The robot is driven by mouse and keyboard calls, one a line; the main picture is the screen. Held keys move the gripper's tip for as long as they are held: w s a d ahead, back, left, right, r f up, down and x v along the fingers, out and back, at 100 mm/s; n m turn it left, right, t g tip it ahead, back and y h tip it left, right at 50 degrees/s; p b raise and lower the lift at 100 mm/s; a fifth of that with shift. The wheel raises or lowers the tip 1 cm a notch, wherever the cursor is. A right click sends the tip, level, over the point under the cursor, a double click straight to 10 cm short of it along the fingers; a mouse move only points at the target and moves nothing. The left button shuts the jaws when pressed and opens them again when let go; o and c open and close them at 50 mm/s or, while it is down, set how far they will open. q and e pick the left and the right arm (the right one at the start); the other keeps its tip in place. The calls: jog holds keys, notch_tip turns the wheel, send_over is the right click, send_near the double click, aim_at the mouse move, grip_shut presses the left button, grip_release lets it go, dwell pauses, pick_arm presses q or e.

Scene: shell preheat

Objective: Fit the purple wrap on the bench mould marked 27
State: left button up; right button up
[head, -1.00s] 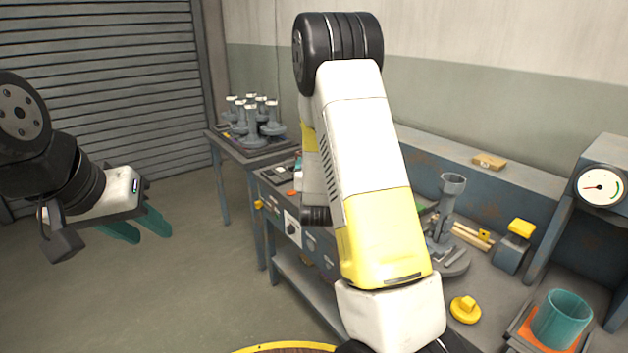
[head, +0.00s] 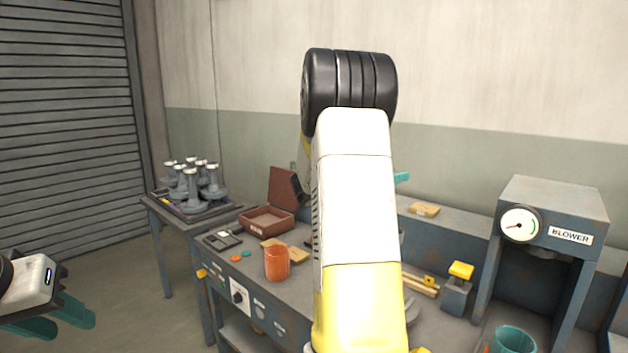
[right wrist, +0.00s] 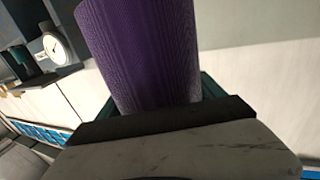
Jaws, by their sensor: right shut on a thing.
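The purple wrap (right wrist: 145,50) is a ribbed tube, held upright in the right wrist view. My right gripper (right wrist: 160,98) is shut on it, with teal fingers at either side of its lower part. In the head view my right arm hides the wrap and most of that gripper; only a teal fingertip shows beside the arm. A grey mould base (head: 411,308) on the bench peeks out right of my arm; the rest is hidden and no 27 can be read. My left gripper (head: 55,318) is open and empty at the lower left, away from the bench.
On the bench (head: 245,262) stand an orange cup (head: 277,263), an open brown box (head: 266,222) and a yellow-topped block (head: 458,290). A side table holds several grey moulds (head: 190,190).

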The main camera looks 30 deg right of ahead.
jog(key=s+d+m+g, duration=0.2)
jog(key=s+d+g, duration=0.1)
jog(key=s+g, duration=0.15)
jog(key=shift+t, duration=0.35)
jog(key=shift+s+a+f, duration=0.1)
jog(key=shift+f, duration=6.55)
jog(key=shift+s+a+f, duration=0.1)
jog(key=shift+f, duration=6.55)
jog(key=shift+a, duration=0.1)
jog(key=o, duration=1.4)
jog(key=a, duration=0.5)
jog(key=w+a, duration=0.1)
jog(key=a, duration=0.1)
jog(key=shift+a, duration=0.4)
